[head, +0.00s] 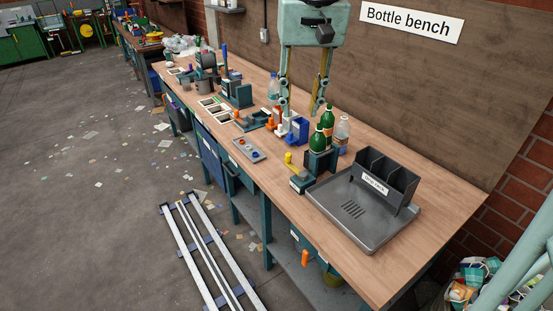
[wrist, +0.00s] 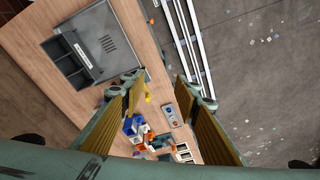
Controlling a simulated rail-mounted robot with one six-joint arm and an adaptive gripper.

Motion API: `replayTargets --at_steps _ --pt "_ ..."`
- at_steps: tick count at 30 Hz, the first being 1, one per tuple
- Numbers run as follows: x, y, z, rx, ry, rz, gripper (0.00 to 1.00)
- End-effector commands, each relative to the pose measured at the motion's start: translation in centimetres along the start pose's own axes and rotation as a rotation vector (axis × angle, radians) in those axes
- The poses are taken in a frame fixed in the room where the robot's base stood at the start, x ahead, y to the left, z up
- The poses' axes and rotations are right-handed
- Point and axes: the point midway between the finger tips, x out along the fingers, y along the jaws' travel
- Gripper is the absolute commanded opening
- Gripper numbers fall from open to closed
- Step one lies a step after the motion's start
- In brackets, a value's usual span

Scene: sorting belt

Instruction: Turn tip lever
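A small lever with a yellow knob (head: 289,158) stands on a dark base at the front of the bench, beside a dark holder (head: 320,163) with green bottles (head: 317,140). The yellow knob also shows in the wrist view (wrist: 148,98), between my fingers as seen from above. Levers with orange parts (head: 241,121) stand farther along the bench; no label names the tip lever. My gripper (head: 302,108) is open and empty, above the bench behind the yellow knob and apart from it. Its two fingers frame the wrist view (wrist: 159,84).
A grey tray (head: 340,218) with a dark divided rack (head: 388,178) is at the near right. A clear bottle (head: 342,132) and a blue bin (head: 298,130) stand close to the holder. A button panel (head: 249,149) lies near the front edge. Bare wood is left of the tray.

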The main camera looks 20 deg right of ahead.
Motion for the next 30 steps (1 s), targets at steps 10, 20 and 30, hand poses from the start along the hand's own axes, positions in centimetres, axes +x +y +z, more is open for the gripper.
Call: replayTargets --at_steps 10,20,30 --pt "3.6 -0.1 -5.7 0.043 -0.033 0.008 0.29" --pt "7.5 0.1 -10.6 0.084 -0.06 0.015 0.29" --pt "12.2 0.4 -15.2 0.126 -0.089 0.023 0.29"
